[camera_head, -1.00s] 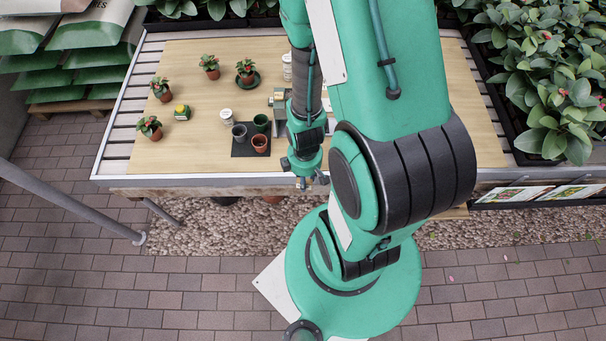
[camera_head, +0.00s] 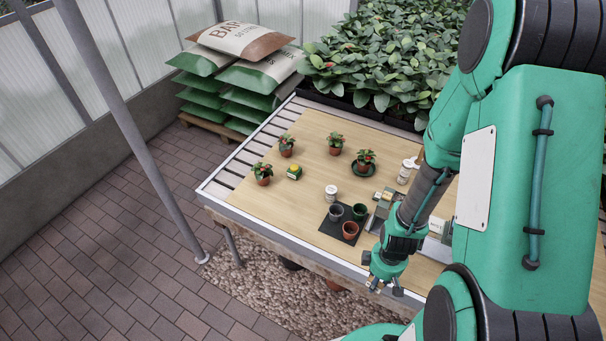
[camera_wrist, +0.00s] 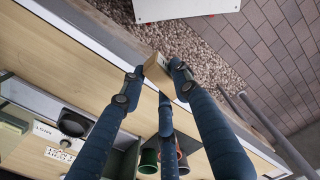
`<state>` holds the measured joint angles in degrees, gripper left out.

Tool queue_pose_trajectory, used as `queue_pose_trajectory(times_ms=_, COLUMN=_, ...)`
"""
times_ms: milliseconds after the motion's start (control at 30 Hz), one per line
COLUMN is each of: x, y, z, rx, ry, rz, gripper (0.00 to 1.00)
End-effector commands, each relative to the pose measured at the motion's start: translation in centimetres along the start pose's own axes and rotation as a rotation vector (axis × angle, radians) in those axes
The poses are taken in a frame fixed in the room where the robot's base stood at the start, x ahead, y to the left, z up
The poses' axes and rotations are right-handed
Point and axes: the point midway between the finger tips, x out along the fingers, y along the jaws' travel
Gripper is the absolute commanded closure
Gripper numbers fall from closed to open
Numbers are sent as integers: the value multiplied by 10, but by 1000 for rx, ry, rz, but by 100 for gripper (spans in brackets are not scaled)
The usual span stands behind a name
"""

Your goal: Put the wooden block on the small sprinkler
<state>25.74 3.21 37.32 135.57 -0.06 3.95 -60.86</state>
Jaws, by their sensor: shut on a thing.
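A small wooden block (camera_wrist: 157,70) sits between the fingertips of my gripper (camera_wrist: 153,80) in the wrist view. The gripper is shut on it. In the head view my gripper (camera_head: 383,284) points down at the table's front edge, and the block is too small to make out there. No sprinkler can be identified for sure.
The table board (camera_head: 245,206) carries several potted plants, a white jar (camera_head: 331,193) and a dark mat (camera_head: 330,229) with three small pots. The board's left front is clear.

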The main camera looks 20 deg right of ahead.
Motion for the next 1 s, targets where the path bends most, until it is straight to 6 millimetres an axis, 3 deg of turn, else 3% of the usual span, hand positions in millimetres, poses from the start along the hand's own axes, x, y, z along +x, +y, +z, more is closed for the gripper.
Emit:
queue_pose_trajectory(times_ms=167, x=-4, y=28, z=-32, rx=-19, ry=0, rz=1, gripper=85)
queue_pose_trajectory(times_ms=400, x=-13, y=75, z=-99, rx=-51, ry=0, rz=1, gripper=85)
queue_pose_trajectory(times_ms=667, x=-22, y=112, z=-174, rx=-83, ry=-1, rz=0, gripper=85)
queue_pose_trajectory(times_ms=1000, x=-40, y=145, z=-295, rx=-131, ry=-1, rz=0, gripper=85)
